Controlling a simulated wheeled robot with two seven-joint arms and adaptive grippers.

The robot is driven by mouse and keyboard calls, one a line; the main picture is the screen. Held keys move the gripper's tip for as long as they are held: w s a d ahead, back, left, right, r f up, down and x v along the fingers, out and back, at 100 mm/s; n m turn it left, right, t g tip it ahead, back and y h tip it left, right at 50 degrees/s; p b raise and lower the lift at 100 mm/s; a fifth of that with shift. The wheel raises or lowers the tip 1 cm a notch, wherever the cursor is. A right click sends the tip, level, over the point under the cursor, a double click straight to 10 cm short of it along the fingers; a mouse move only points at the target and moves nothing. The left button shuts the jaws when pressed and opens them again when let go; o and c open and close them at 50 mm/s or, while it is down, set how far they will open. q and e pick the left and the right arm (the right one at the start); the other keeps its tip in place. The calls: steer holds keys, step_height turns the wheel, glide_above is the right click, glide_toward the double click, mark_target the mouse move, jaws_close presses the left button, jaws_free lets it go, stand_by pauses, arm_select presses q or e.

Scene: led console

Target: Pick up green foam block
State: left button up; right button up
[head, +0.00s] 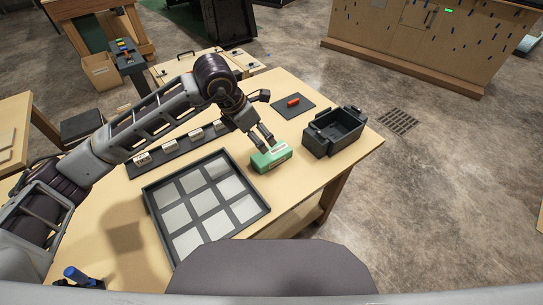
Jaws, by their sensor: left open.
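The green foam block (270,158) lies on the wooden table, between the panel of light squares and the dark bin. A pale label shows on it. My left gripper (266,141) comes in from the left and points down just above the block's far side. Its fingers are apart, and nothing shows held between them. I cannot tell whether a fingertip touches the block. My right gripper is not in view.
A dark-framed panel (208,152) of light squares lies left of the block. A dark open bin (341,136) stands to its right. A red piece (293,101) sits on a dark mat (281,108) behind. Several labelled blocks stand on a strip (171,160) beneath my arm.

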arm_select(q)
steer(key=f, duration=0.1)
glide_above(272, 153)
steer(key=s+a, duration=0.2)
steer(key=f, duration=0.6)
steer(key=shift+w+d+f+p, duration=0.1)
steer(key=shift+w+f+p, duration=0.15)
steer(key=shift+f+p, duration=0.05)
steer(key=shift+d+f, duration=0.1)
steer(key=shift+f, duration=0.1)
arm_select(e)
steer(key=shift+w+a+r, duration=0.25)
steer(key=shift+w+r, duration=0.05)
arm_select(q)
steer(key=shift+w, duration=0.1)
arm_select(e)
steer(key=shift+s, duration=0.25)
